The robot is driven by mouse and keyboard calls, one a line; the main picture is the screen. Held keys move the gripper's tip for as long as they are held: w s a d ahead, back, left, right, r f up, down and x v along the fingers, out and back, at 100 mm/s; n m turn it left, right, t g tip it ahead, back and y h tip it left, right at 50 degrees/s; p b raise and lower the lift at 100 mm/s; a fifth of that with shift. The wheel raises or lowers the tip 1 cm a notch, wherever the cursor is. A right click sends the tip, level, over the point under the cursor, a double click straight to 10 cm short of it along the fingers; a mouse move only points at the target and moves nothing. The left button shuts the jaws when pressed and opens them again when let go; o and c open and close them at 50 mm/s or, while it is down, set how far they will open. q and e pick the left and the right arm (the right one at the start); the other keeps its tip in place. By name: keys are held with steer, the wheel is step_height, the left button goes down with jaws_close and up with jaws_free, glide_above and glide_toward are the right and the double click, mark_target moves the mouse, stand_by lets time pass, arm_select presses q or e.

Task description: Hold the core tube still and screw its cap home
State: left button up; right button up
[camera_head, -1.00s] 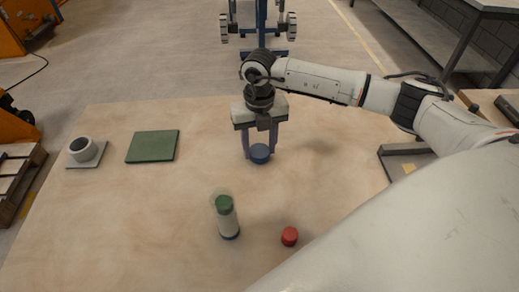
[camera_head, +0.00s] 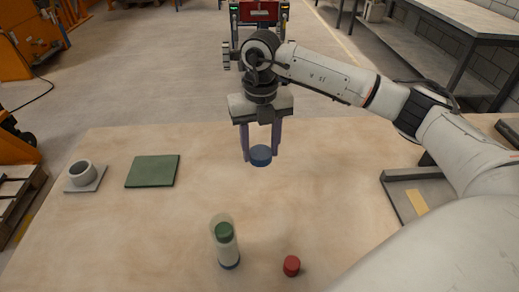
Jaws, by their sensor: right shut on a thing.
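The core tube (camera_head: 225,242) stands upright on the sandy table near the front middle. It looks clear and pale, with a green part inside near its top and a dark blue foot. A blue cap (camera_head: 260,156) is between the purple fingers of my right gripper (camera_head: 261,150), which points down and is shut on it. The cap appears to be clear of the table, behind and to the right of the tube. A red cap (camera_head: 291,266) lies to the right of the tube. My left gripper is not in view.
A green square mat (camera_head: 152,171) lies on the left of the table (camera_head: 130,240). A white ring-like cup (camera_head: 81,173) stands on a grey plate at the far left. My right arm covers the right side. The table's middle is mostly free.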

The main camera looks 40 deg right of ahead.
steer(key=n, duration=0.1)
steer(key=a+n, duration=0.1)
steer(key=shift+s+r+n, duration=0.2)
steer(key=shift+n, duration=0.2)
steer(key=s+a+r+m, duration=0.1)
steer(key=s+a+m, duration=0.3)
steer(key=m, duration=1.3)
steer(key=s+a+r+m, duration=0.1)
steer(key=s+a+m, duration=0.4)
steer(key=m, duration=1.3)
steer(key=s, duration=0.2)
steer(key=shift+s, duration=0.3)
steer(key=shift+r, duration=0.1)
